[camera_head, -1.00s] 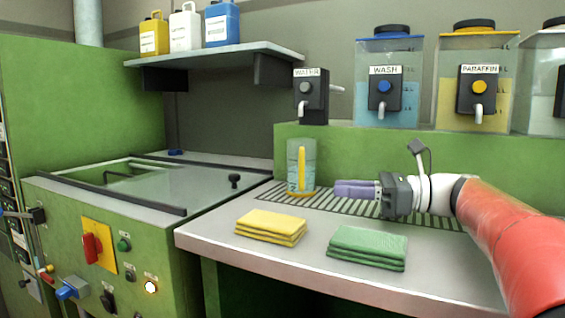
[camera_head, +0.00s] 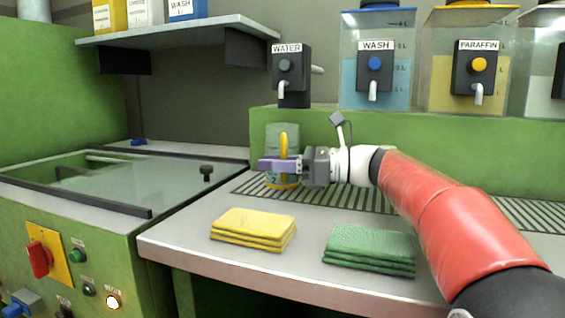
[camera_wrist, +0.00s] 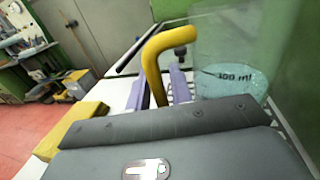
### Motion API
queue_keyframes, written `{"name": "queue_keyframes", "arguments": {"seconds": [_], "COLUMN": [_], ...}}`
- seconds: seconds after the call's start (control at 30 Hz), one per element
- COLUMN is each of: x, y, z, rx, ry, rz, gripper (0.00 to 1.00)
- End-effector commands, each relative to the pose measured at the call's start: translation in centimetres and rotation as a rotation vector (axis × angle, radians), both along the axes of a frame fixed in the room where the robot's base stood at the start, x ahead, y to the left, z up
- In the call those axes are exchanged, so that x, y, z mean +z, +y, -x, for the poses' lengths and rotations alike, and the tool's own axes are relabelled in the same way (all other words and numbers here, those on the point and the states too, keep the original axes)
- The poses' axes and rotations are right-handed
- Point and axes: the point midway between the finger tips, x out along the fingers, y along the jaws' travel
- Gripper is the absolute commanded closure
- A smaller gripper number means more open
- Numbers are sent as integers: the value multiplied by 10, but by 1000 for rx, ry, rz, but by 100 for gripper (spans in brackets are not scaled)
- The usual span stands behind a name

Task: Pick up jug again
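The jug (camera_head: 284,141) is clear with a yellow handle and stands upright on the slatted drain at the back of the bench, below the water tap. In the wrist view the jug (camera_wrist: 232,84) shows bluish liquid and a 300 ml mark. My gripper (camera_head: 272,164) is level with the handle, its purple fingers across the front of the jug. In the wrist view the yellow handle (camera_wrist: 154,72) rises between the purple fingers, which look apart, one on each side. The lower handle is hidden behind my gripper's body.
A yellow folded cloth (camera_head: 253,229) and a green folded cloth (camera_head: 370,250) lie on the front of the bench. The water tap (camera_head: 291,76), wash tank (camera_head: 377,70) and paraffin tank (camera_head: 470,70) are behind. A glass-lidded green machine (camera_head: 90,190) stands left.

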Motion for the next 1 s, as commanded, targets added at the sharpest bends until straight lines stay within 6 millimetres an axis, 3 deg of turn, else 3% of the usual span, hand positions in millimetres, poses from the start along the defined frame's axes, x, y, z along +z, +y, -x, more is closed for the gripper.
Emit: {"name": "queue_keyframes", "arguments": {"seconds": [0.23, 0.4, 1.0], "x": [0, 0, 4], "y": [2, 1, 2], "z": [0, 0, 0], "rx": [0, 0, 0], "ry": [0, 0, -2], "rz": [0, 0, -1], "gripper": [80, 100, 100]}}
